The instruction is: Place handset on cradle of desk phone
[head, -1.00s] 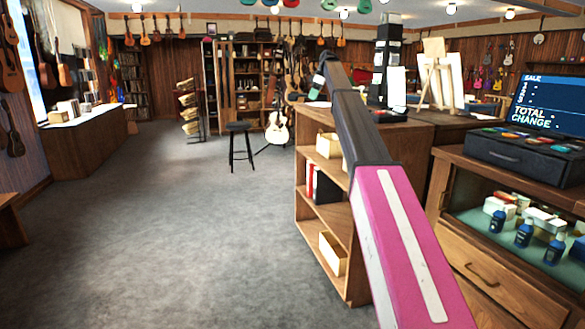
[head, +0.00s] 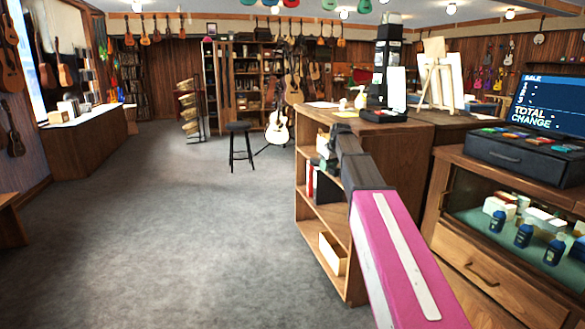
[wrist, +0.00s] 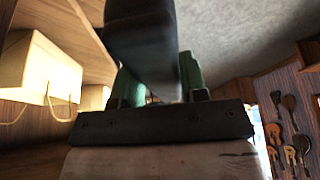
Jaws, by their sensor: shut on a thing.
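The dark handset (wrist: 143,40) is in the wrist view, held between the green fingers of my gripper (wrist: 157,80). It fills the upper middle of that view, and its far end runs out of the picture. In the head view, my gripper (head: 326,152) is small, partly behind my arm, in front of the upper part of the open shelf unit and below its top. I cannot make out the handset clearly there. A low black object on the counter top, seemingly the desk phone base (head: 384,116), sits right of and above my gripper. Its cradle is too small to make out.
The wooden shelf unit (head: 325,216) stands close to my gripper, with a cream box (wrist: 38,72) near it in the wrist view. A black display tower (head: 388,60) and an easel (head: 437,75) stand on the counter. Open carpet (head: 170,240) lies to the left.

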